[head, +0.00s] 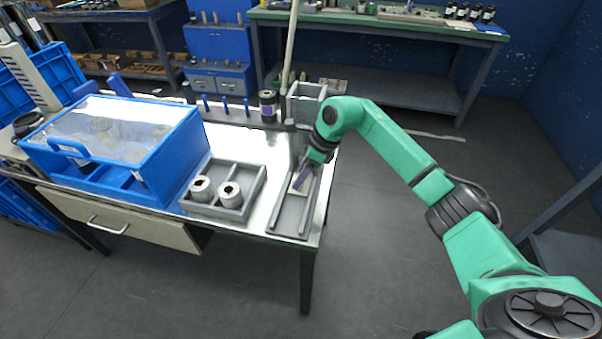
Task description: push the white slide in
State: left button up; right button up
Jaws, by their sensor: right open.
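The white slide (295,191) is a small pale plate between the rails of a grey track (287,217) at the right end of the table. My right gripper (301,180) is open and points down at the slide from above. Its fingers cover part of the slide. I cannot tell whether they touch it. My left gripper is out of view.
Left of the track, a grey tray (225,211) holds two white rolls. A blue case with a clear lid (125,130) stands further left. A grey box-shaped holder (304,104) and a tall pole stand behind the track. Bare table lies between tray and track.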

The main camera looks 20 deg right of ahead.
jog(key=v, duration=1.4)
jog(key=shift+b, duration=0.35)
jog(key=shift+w+d, duration=0.1)
jog(key=shift+d, duration=0.05)
